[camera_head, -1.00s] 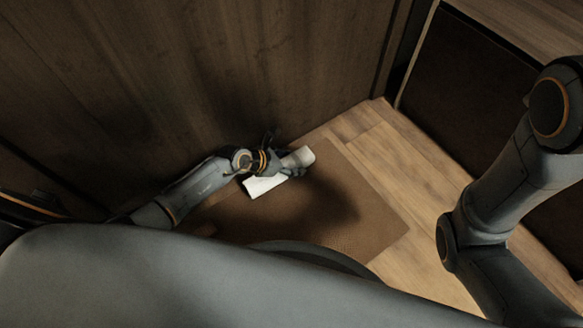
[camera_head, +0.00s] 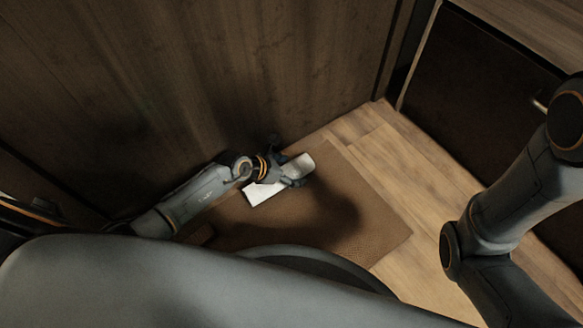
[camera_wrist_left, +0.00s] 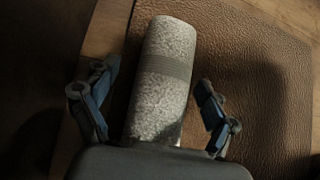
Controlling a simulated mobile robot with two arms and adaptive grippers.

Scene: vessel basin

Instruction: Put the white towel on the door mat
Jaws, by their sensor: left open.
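The white towel (camera_head: 299,167) is a rolled, elongated bundle lying over the brown door mat (camera_head: 345,232), near the mat's far left edge. In the left wrist view the towel (camera_wrist_left: 166,75) shows a speckled surface with a grey band, and the mat (camera_wrist_left: 265,75) lies beneath and to its right. My left gripper (camera_head: 290,172) is over the middle of the towel. Its fingers (camera_wrist_left: 152,100) are spread apart on either side of the towel, with visible gaps. The towel's near end is hidden by the gripper's body in the wrist view. My right gripper is not in view.
A wooden wall panel (camera_head: 190,80) rises close behind the mat and my left arm. Light wooden floor (camera_head: 400,165) is clear to the right of the mat. A dark cabinet (camera_head: 465,85) stands at the upper right.

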